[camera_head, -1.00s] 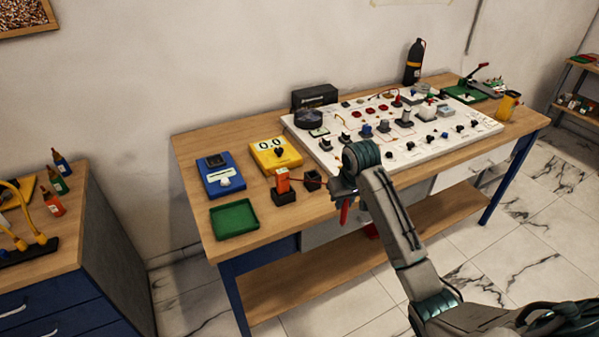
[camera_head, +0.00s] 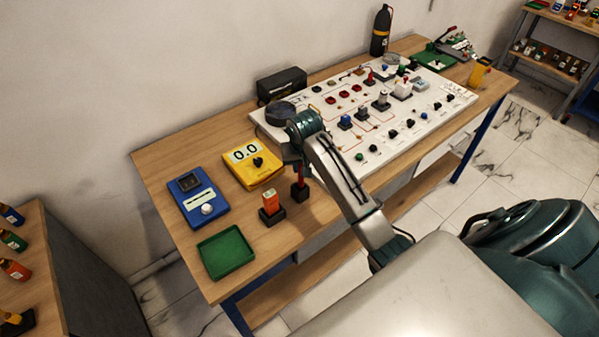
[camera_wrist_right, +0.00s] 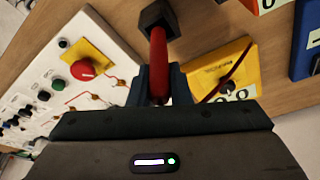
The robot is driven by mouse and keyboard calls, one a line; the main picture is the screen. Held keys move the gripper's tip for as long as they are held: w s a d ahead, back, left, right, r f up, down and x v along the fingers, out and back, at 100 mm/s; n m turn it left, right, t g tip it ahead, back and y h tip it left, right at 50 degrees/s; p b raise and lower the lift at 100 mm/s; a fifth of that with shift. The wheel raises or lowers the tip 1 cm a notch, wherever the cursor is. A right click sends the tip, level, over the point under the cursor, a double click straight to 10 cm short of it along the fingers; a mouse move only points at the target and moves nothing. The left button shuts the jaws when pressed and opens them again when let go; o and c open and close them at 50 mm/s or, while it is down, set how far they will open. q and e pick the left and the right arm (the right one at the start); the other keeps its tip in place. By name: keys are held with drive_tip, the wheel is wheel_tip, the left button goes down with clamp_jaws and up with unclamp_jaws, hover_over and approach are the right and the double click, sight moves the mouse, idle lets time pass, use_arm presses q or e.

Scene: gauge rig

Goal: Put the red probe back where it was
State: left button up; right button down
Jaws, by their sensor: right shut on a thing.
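My right gripper (camera_head: 298,158) is shut on the red probe (camera_head: 301,174), which hangs down from its fingers. In the right wrist view the gripper (camera_wrist_right: 159,84) grips the red probe (camera_wrist_right: 158,60) between two dark fingers. The probe's lower end meets a small black block holder (camera_head: 300,191) on the table. The wrist view shows it at the opening of the same holder (camera_wrist_right: 156,16); how deep it sits I cannot tell. A red lead runs by the yellow meter (camera_head: 252,165), which reads 0.0. My left gripper is not in view.
An orange item (camera_head: 270,201) stands in a second black block just left of the probe. A blue device (camera_head: 198,198) and a green tray (camera_head: 227,252) lie further left. The white panel (camera_head: 375,150) with knobs and buttons is to the right.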

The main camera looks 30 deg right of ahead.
drive_tip(key=x, duration=0.1)
drive_tip(key=p+x, duration=0.1)
drive_tip(key=x, duration=0.2)
drive_tip(key=shift+s+a+f, duration=0.25)
drive_tip(key=shift+s+f, duration=0.05)
drive_tip(key=c, duration=1.3)
unclamp_jaws()
drive_tip(key=shift+f, duration=0.1)
drive_tip(key=shift+c, duration=0.2)
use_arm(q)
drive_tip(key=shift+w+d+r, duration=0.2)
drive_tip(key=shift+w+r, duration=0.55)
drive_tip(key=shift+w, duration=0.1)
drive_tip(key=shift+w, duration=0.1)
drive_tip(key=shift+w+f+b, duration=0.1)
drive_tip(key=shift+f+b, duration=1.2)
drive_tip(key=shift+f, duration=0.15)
use_arm(e)
drive_tip(key=v, duration=1.2)
